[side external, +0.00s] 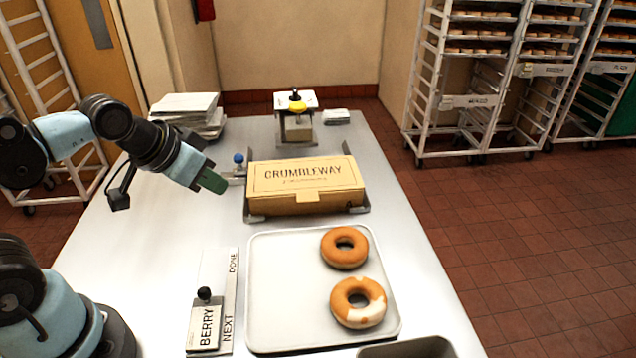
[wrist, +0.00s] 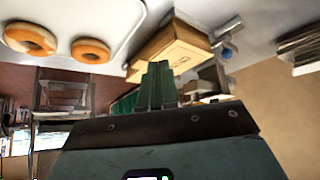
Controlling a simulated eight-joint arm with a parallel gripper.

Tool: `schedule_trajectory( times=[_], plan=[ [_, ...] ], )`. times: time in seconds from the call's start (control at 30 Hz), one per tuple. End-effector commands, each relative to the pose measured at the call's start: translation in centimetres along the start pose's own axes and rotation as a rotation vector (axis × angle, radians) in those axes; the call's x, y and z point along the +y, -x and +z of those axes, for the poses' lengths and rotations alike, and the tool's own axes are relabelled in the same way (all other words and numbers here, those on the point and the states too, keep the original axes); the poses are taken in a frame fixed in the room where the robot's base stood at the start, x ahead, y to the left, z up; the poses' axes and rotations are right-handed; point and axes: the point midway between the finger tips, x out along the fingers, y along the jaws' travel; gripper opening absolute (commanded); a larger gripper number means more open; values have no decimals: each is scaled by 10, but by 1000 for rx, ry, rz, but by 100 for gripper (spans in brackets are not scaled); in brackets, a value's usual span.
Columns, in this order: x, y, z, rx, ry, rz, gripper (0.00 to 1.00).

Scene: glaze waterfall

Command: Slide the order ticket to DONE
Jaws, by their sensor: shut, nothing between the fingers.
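The order ticket (side external: 206,329) reads BERRY and has a black knob on top. It sits at the NEXT end of the ticket rail (side external: 231,285), whose far end reads DONE. The rail lies on the table left of the tray. My gripper (side external: 216,184) is shut and empty, with green fingers, in the air left of the box. It is well beyond the DONE end and apart from the ticket. In the wrist view the shut fingers (wrist: 158,84) point toward the box, and the ticket is not seen there.
A closed CRUMBLEWAY box (side external: 305,185) sits in a holder with a blue-knobbed lever (side external: 238,159) at its left. A white tray (side external: 283,310) holds two doughnuts (side external: 345,248), one partly white-glazed. A stamp-like device (side external: 296,115) and stacked boxes (side external: 188,112) stand behind. The table left of the rail is clear.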

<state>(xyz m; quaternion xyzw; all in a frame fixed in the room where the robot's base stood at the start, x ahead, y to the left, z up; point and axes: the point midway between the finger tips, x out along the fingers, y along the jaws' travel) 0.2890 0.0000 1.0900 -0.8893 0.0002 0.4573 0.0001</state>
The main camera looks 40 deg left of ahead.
Motion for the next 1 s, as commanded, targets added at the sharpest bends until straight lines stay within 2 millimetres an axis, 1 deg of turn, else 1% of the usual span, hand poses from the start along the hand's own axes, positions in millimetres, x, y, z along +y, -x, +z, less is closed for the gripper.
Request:
schedule_trajectory(
  times=[0.2,0.23,0.37,0.43,0.47,0.53,0.57,0.7,0.8,0.9,1.0],
  plan=[
    [0,0,0,0,0,0,0],
    [0,0,0,0,0,0,2],
    [3,1,2,-17,-43,7,21],
    [9,3,6,-53,-131,21,32],
    [13,4,9,-74,-186,31,37],
    [23,8,16,-136,-350,64,48],
    [28,11,21,-166,-431,82,49],
    [47,28,42,-303,-837,198,49],
    [57,42,55,-380,-1097,293,49],
    [63,54,65,-435,-1302,381,49],
    [66,63,71,-469,-1436,445,49]
  ],
)
